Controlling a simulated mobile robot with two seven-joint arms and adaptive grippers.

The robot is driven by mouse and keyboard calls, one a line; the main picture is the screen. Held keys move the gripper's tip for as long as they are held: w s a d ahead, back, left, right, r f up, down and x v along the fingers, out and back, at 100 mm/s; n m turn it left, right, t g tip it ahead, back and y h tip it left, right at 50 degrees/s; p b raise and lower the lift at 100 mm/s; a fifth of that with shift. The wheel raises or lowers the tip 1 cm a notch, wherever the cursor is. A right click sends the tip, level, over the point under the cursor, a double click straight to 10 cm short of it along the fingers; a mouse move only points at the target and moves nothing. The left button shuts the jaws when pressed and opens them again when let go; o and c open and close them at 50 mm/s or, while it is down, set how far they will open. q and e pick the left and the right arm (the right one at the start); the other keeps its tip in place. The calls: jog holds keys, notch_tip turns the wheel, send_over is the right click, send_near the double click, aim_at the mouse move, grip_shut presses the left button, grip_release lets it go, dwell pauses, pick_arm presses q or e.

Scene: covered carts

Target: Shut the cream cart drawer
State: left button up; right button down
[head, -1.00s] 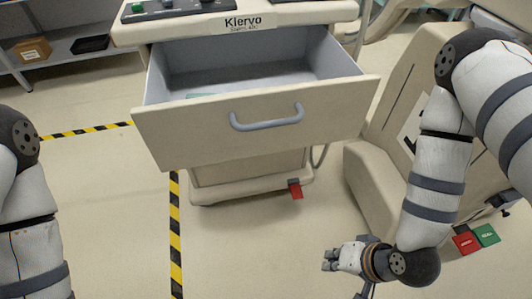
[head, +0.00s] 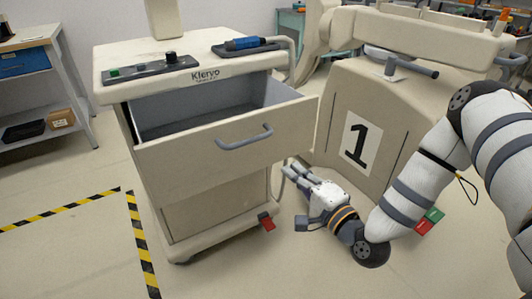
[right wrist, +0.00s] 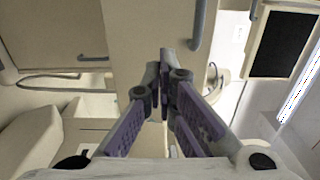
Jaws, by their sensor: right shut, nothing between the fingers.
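The cream cart (head: 215,210) stands left of centre in the head view, with its upper drawer (head: 185,158) pulled out and the grey inside showing. The drawer front bears a grey bar handle (head: 245,138). My right gripper (head: 291,170) is shut and empty, below and right of the drawer front, pointing toward the cart. In the right wrist view, the shut fingertips (right wrist: 163,60) lie in front of a cream panel, with a grey bar handle (right wrist: 198,25) at upper right. I cannot tell whether they touch it. My left gripper is out of view.
A large cream machine marked 1 (head: 357,142) stands close on the right, behind my right arm. A control panel (head: 150,70) and a dark tray (head: 247,46) lie on the cart top. Floor is clear in front, with striped tape (head: 142,245) at left.

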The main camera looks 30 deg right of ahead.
aim_at(262, 144)
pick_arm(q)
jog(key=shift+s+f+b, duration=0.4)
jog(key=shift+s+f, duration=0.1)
pick_arm(e)
jog(key=w, duration=1.1)
jog(key=shift+w+a, duration=0.2)
jog(key=shift+a, duration=0.05)
jog(key=shift+w+f, duration=0.1)
